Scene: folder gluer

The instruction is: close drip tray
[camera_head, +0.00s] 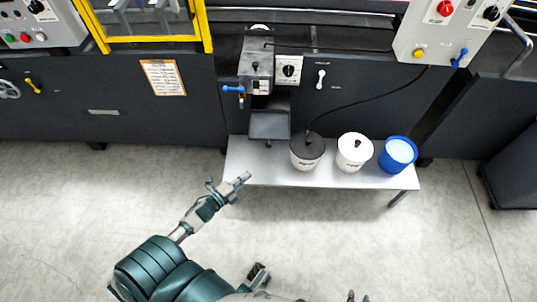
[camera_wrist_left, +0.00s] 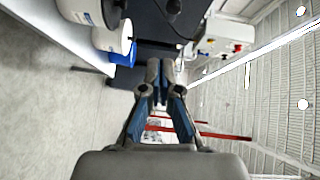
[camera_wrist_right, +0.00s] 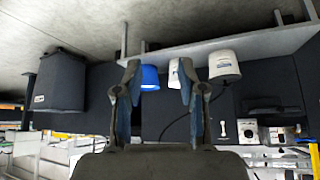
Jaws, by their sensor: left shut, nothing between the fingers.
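The drip tray (camera_head: 269,125) is a dark grey, shallow open tray under the grey glue unit (camera_head: 257,68) on the machine front. It juts out above the back of the metal bench, left of the tubs. My left gripper (camera_head: 243,181) is in front of the bench's left end, below and left of the tray and apart from it. In the left wrist view its fingertips (camera_wrist_left: 160,72) are together with nothing between them. In the right wrist view my right gripper (camera_wrist_right: 159,72) has its fingers spread and empty. The tray is not clearly seen in either wrist view.
The metal bench (camera_head: 275,177) holds a dark-lidded white tub (camera_head: 307,158), a white tub (camera_head: 354,154) and a blue bucket (camera_head: 398,156). A black hose runs from the dark-lidded tub. A blue-handled lever (camera_head: 233,89) sticks out above the tray. The floor in front is clear.

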